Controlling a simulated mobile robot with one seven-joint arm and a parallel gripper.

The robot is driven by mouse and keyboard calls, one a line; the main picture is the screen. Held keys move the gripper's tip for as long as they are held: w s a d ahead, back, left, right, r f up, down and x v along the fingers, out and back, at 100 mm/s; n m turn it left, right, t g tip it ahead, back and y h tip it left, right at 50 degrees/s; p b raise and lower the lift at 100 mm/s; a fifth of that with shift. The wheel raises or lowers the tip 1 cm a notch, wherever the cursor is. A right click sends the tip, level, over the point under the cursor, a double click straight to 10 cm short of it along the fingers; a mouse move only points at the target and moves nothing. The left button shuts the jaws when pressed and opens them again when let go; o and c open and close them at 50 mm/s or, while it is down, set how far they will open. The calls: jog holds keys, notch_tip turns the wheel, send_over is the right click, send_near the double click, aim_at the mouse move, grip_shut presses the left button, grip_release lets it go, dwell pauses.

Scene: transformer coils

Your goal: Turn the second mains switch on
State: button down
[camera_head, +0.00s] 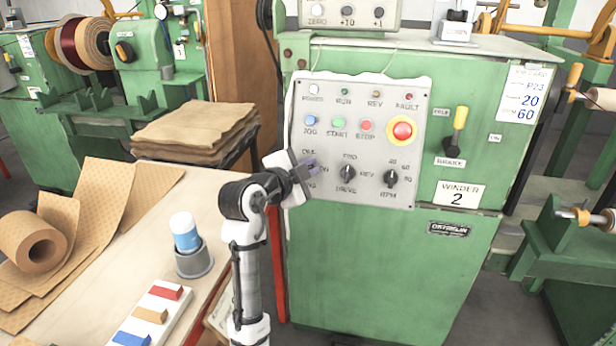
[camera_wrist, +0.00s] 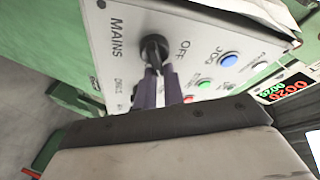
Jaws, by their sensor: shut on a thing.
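The grey control panel (camera_head: 336,105) is on the front of the green machine (camera_head: 390,260) labelled WINDER 2. The black mains switch knob (camera_wrist: 153,47) shows in the wrist view beside the words MAINS and OFF. In the head view my gripper hides this knob at the panel's lower left. My gripper (camera_head: 311,165) reaches the panel from the left. Its purple fingers, also in the wrist view (camera_wrist: 160,82), are closed on the knob.
Two black knobs, a drive selector (camera_head: 347,173) and an RPM dial (camera_head: 391,178), sit right of my gripper. Above are lamps, push buttons and a red emergency stop (camera_head: 402,131). A workbench (camera_head: 95,280) with a paper roll (camera_head: 38,245) and a blue-white bottle (camera_head: 185,232) stands left.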

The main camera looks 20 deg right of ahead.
jog(key=shift+w+a+f+m+g+y+b, duration=0.1)
jog(key=shift+f+m+g+y+b, duration=0.25)
jog(key=shift+m, duration=0.6)
jog(key=shift+a+r+m+g+y+b, duration=0.2)
jog(key=shift+m+b, duration=0.3)
jog(key=shift+m, duration=0.4)
jog(key=shift+w+a+f+m+g+y+b, duration=0.1)
jog(key=shift+f+m+g+b, duration=0.25)
jog(key=shift+m, duration=0.6)
jog(key=shift+r, duration=0.2)
jog(key=c, duration=1.7)
grip_release()
jog(key=shift+o, duration=1)
jog(key=shift+w+f, duration=0.1)
jog(key=shift+f, duration=0.05)
jog(key=shift+s+d+r, duration=0.2)
jog(key=shift+r, duration=0.3)
notch_tip(320, 180, up, 19)
jog(key=p, duration=1.3)
jog(key=shift+a, duration=0.15)
jog(key=shift+w, duration=0.1)
